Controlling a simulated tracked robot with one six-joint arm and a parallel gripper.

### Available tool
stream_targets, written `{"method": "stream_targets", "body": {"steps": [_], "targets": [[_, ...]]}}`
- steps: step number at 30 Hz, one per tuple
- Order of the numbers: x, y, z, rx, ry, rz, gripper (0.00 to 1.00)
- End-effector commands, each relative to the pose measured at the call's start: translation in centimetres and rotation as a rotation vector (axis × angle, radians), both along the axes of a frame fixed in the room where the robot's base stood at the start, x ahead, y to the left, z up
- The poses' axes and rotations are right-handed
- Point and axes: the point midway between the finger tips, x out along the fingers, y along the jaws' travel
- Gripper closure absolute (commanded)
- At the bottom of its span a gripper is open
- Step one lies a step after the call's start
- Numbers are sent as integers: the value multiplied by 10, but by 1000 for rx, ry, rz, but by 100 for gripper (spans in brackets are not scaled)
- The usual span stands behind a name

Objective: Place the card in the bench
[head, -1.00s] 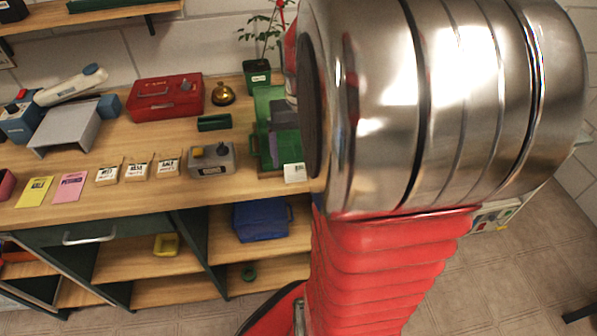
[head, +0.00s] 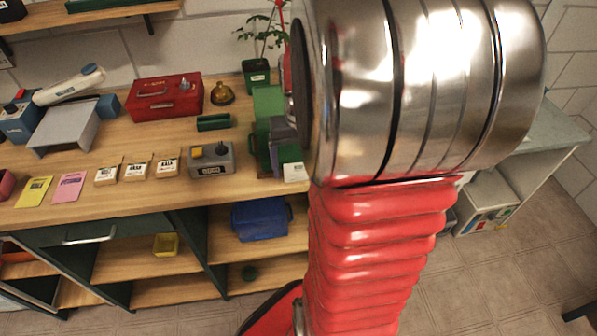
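The wooden bench top (head: 130,196) runs along the wall on the left. A yellow card (head: 34,192) and a pink card (head: 69,187) lie flat near its front edge. A small white card-like piece (head: 294,172) with a dark edge is at the front right, by a green holder (head: 267,101); I cannot tell whether it is loose or a label. My large metal arm link hides the area to its right. A grey-purple part (head: 283,134) in front of the green holder seems to belong to my gripper; its fingertips and any held thing are not clear.
Several small labelled blocks (head: 136,170), a grey box with a yellow button (head: 210,160), a red box (head: 166,97), a brass bell (head: 222,93) and a potted plant (head: 257,75) stand on the bench. A blue bin (head: 261,220) sits on the shelf below.

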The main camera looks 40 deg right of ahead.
Motion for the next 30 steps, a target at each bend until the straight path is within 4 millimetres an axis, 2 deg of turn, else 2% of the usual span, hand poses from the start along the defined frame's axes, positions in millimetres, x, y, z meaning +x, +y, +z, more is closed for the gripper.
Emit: {"method": "stream_targets", "body": {"steps": [2, 17, 25, 30], "targets": [[0, 0, 0, 0, 0, 0, 23], [0, 0, 0, 0, 0, 1, 58], [0, 0, 3, -1, -1, 1, 59], [1, 0, 18, -1, -2, 1, 59]]}}
